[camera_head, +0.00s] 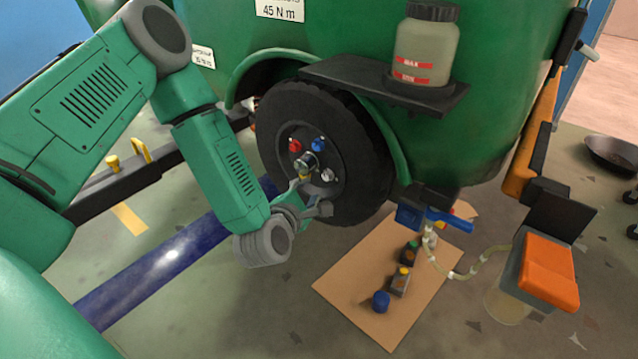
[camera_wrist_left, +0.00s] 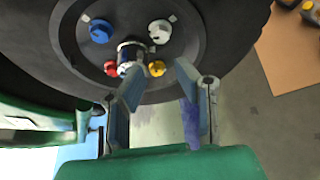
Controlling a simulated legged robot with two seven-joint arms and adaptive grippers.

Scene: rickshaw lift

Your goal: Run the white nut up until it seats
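The white nut (camera_head: 328,175) is at the lower right of the black wheel's hub in the head view. In the left wrist view the white nut (camera_wrist_left: 160,31) is at the upper right of the hub face. Blue (camera_wrist_left: 101,31), red (camera_wrist_left: 111,68) and yellow (camera_wrist_left: 157,68) nuts sit around the metal centre hub (camera_wrist_left: 131,54). My left gripper (camera_wrist_left: 158,80) is open, its fingers apart in front of the wheel's hub near the yellow nut. My right gripper is not in view.
The black tyre (camera_head: 365,165) sits under the green body, below a dark shelf (camera_head: 340,72) with a bottle (camera_head: 425,50). A cardboard sheet (camera_head: 345,275) with several small items lies right of the wheel. An orange box (camera_head: 548,272) stands at the right.

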